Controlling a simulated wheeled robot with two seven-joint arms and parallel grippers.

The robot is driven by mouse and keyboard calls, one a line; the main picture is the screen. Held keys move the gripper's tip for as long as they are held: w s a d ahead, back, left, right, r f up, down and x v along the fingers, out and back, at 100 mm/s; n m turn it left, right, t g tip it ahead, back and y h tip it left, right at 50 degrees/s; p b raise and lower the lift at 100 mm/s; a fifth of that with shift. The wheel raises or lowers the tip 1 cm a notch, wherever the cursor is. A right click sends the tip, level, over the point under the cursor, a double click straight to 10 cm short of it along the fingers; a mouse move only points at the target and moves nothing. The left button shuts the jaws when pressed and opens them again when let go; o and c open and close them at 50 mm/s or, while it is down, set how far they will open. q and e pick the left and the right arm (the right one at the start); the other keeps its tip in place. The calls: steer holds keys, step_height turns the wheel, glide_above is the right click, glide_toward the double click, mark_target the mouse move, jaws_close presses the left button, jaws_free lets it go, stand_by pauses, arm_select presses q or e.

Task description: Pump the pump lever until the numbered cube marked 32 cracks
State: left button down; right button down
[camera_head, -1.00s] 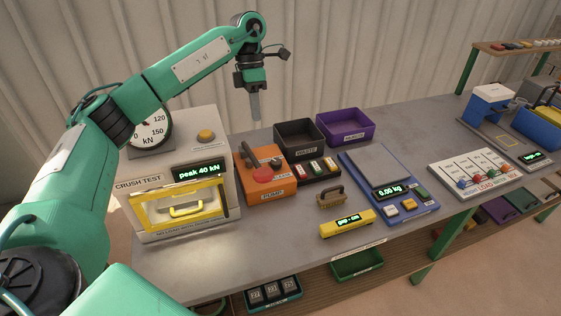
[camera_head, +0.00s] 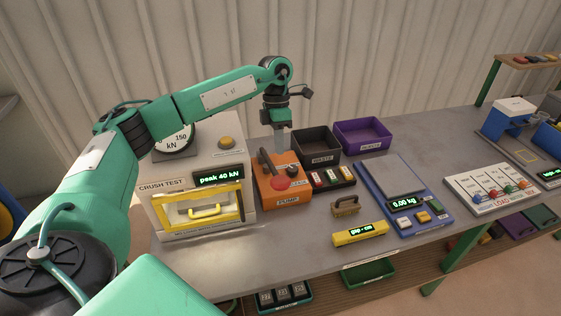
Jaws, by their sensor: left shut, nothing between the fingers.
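The orange pump (camera_head: 290,186) stands on the bench right of the crush press, with a red button (camera_head: 280,183) on top. Its dark pump lever (camera_head: 265,160) stands up at the pump's left back. My left gripper (camera_head: 282,150) points down above the back of the pump, just right of the lever. It is shut and empty; I cannot tell whether it touches anything. The crush press (camera_head: 152,190) reads "peak 40 kN", and its yellow-framed door is closed. I cannot make out the cube marked 32 inside. My right gripper is out of view.
A black bin (camera_head: 319,139) and a purple bin (camera_head: 362,132) stand behind the pump. Dark cubes sit in a green tray (camera_head: 308,302) below.

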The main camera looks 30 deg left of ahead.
mark_target(281, 177)
arm_select(q)
steer(key=p+x, duration=0.2)
steer(key=x, duration=0.3)
steer(key=shift+s+f+p, duration=0.1)
steer(key=shift+f+p, duration=0.15)
steer(key=shift+p, duration=0.1)
steer(key=shift+s+d+f, duration=0.1)
steer(key=shift+d+f, duration=0.05)
steer(key=shift+f, duration=0.6)
